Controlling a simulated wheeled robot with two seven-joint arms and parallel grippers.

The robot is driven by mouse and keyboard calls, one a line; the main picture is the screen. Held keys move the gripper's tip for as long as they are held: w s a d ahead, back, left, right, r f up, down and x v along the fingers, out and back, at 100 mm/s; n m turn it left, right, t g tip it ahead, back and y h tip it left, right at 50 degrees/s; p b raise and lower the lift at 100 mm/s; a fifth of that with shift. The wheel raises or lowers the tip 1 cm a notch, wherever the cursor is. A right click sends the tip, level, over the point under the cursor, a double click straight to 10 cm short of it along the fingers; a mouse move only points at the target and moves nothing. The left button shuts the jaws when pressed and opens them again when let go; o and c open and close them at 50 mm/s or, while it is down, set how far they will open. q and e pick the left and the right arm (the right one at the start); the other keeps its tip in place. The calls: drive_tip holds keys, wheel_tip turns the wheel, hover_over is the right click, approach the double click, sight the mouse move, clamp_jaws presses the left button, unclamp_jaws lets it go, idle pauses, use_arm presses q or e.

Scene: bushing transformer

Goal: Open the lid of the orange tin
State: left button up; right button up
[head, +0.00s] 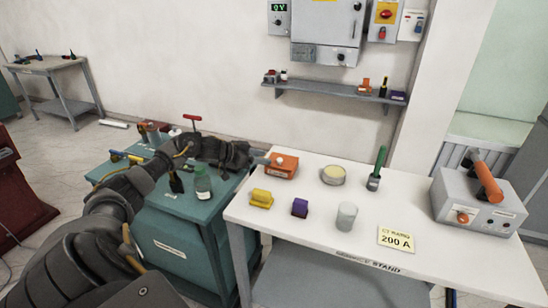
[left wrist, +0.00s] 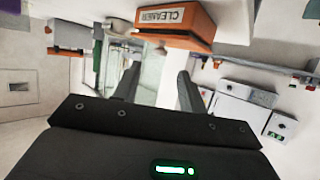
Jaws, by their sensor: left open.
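The orange tin (head: 283,165) stands at the back left corner of the white table, with a small pale knob on its top. In the left wrist view the tin (left wrist: 178,22) appears upside down at the upper edge, with a "CLEANER" label and its lid (left wrist: 172,42) towards the fingers. The lid looks shut. My left gripper (head: 259,159) is just left of the tin in the head view. In the left wrist view the gripper (left wrist: 160,88) has its fingers apart with nothing between them. Whether a fingertip touches the tin cannot be told. My right gripper is not in view.
On the white table (head: 290,222) are a yellow block (head: 261,199), a purple block (head: 300,208), a grey cylinder (head: 346,217), a round tin (head: 333,175), a green-handled tool (head: 377,168) and a grey device (head: 475,205). A green bottle (head: 203,184) stands on the teal cabinet under my left arm.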

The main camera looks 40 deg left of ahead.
sight(279, 159)
use_arm(q)
drive_tip(key=shift+p+x, duration=0.45)
drive_tip(key=shift+x, duration=2.3)
drive_tip(key=shift+c, duration=0.4)
clamp_jaws()
